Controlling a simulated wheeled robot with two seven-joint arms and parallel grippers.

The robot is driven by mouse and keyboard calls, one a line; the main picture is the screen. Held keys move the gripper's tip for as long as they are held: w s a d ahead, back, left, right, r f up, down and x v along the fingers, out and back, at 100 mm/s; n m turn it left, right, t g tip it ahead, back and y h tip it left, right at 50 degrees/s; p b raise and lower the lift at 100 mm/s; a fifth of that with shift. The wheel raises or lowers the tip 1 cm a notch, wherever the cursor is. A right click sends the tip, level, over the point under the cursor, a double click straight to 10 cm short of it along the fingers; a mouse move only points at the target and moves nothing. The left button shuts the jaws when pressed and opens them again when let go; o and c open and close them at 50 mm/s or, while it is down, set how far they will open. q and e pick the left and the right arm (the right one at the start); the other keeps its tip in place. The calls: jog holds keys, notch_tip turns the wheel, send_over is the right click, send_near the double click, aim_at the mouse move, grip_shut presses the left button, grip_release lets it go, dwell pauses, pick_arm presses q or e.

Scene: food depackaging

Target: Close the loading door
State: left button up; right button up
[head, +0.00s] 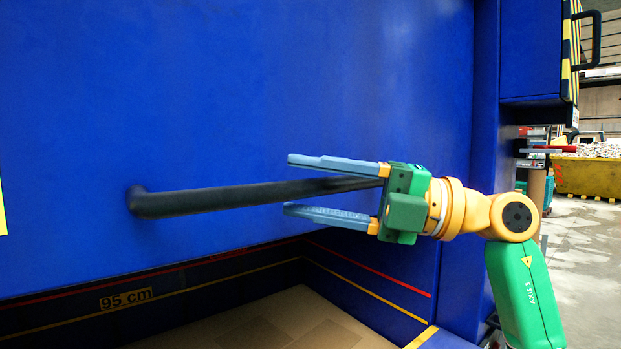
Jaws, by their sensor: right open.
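The loading door (240,90) is a large flat blue panel filling most of the head view. A long black bar handle (220,198) runs across its lower part, roughly level. My right gripper (288,185) comes in from the right, with its two blue-grey fingers open. One finger is above the handle and the other below it, so the bar passes between them. I cannot tell whether either finger touches the bar. The handle's right end is hidden behind the gripper body. My left gripper is not in view.
Below the door is an opening with dark walls, red and yellow lines, a "95 cm" label (125,299) and a brown floor (270,325). A blue frame post (483,150) stands at the right. Beyond it are a yellow container (588,178) and open grey floor (585,250).

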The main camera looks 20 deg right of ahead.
jog(key=shift+w, duration=0.15)
grip_shut()
jog(key=shift+f, duration=0.15)
dwell(1.1)
